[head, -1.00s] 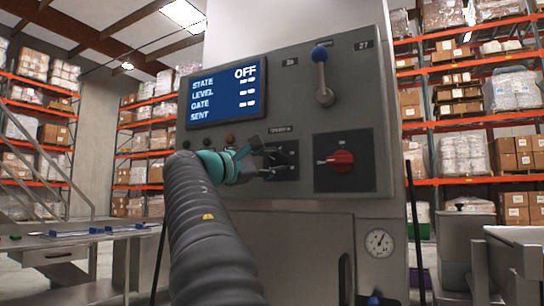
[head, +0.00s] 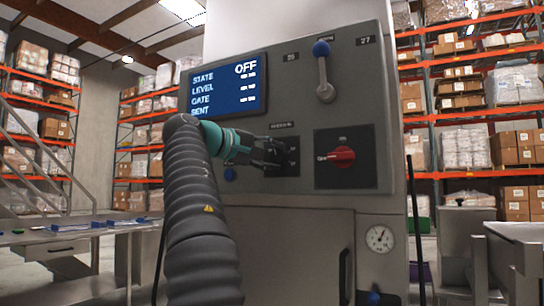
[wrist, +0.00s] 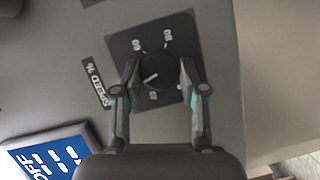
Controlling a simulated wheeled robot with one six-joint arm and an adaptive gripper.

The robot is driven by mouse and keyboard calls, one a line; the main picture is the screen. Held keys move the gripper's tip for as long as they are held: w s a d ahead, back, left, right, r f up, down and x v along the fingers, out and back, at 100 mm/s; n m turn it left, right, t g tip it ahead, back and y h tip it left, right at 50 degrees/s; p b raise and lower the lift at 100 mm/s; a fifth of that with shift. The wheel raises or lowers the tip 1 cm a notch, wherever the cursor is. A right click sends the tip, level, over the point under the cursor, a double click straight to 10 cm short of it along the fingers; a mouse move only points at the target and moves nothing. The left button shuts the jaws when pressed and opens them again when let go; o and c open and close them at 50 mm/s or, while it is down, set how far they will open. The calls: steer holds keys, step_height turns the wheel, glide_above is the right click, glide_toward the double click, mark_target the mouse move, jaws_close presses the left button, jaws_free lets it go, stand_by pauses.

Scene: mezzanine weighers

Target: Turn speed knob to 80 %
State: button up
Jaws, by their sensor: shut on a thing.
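The speed knob (wrist: 158,72) is a small black dial on a dark square plate (wrist: 182,32) lettered "SPEED %" beside it in the wrist view. Its white mark points toward the lower left of that picture, away from the "80" label near the plate's upper edge. My gripper (wrist: 160,80) has one finger on each side of the knob and is shut on it. In the head view my gripper (head: 280,153) is at the speed plate (head: 293,163) and hides most of the knob.
A red rotary switch (head: 342,157) sits right of the speed plate, with a blue-tipped lever (head: 323,75) above. The screen (head: 225,87) reads OFF. A blue button (head: 230,174) shows below my wrist. A gauge (head: 380,238) is lower right.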

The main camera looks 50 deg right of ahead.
steer(key=shift+f+m, duration=0.1)
steer(key=shift+m, duration=0.3)
stand_by(0.4)
steer(key=o, duration=1.1)
steer(key=shift+o, duration=0.2)
steer(key=shift+a, duration=0.1)
steer(key=a+r, duration=0.1)
steer(key=a, duration=0.6)
steer(key=shift+w, duration=0.35)
steer(key=shift+a, duration=0.1)
